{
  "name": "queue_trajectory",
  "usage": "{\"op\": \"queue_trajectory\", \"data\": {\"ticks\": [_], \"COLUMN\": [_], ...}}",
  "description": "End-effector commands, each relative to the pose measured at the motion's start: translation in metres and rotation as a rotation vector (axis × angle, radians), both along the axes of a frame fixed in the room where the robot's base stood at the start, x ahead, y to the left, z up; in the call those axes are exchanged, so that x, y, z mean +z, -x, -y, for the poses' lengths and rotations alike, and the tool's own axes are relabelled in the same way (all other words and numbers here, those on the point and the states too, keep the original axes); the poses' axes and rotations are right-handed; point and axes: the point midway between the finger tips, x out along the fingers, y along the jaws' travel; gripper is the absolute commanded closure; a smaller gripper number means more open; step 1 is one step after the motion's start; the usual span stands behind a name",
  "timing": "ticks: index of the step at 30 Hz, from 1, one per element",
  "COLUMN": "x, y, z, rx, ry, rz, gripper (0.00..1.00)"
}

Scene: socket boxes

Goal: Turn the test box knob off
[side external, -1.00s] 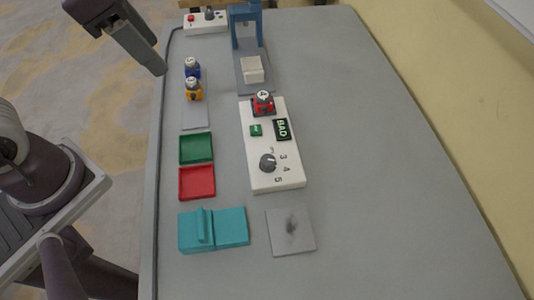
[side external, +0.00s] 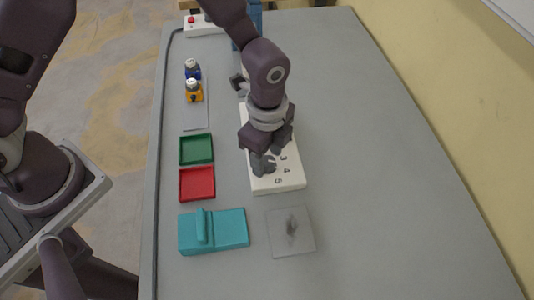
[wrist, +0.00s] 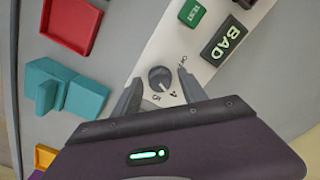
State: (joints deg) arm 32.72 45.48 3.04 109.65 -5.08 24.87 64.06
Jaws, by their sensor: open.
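The white test box (side external: 291,182) lies on the table under my arm; it also shows in the wrist view (wrist: 150,60). Its round dark grey knob (wrist: 160,78) sits among printed marks, with OFF to the right and 4 and 5 nearer my gripper. I cannot tell clearly which mark the knob points to. My gripper (wrist: 160,88) is open, with one finger on each side of the knob in the wrist view; contact cannot be told. In the side view my gripper (side external: 263,165) hides the knob. The BAD display (wrist: 226,41) and green TEST button (wrist: 191,13) are beyond the knob.
Left of the test box are a green tray (side external: 196,136), a red tray (side external: 197,198) and a teal block fixture (side external: 229,224). A grey pad (side external: 276,244) lies in front. The table's right side is clear.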

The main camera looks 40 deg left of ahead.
Motion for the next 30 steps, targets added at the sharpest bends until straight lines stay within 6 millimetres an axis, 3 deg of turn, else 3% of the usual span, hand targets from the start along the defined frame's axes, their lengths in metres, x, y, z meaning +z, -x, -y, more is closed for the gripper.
{"op": "queue_trajectory", "data": {"ticks": [5, 13, 23, 30], "x": [-0.0002, 0.0001, 0.0004, 0.0005], "y": [0.0, 0.0, -0.0002, 0.0003], "z": [-0.0001, -0.0003, -0.0003, -0.0003], "rx": [0.001, 0.001, 0.033, 0.17], "ry": [0.0, 0.0, 0.0, 0.0], "rz": [0.0, 0.0, 0.0, 0.0], "gripper": [0.5, 0.99, 1.0, 1.0]}}
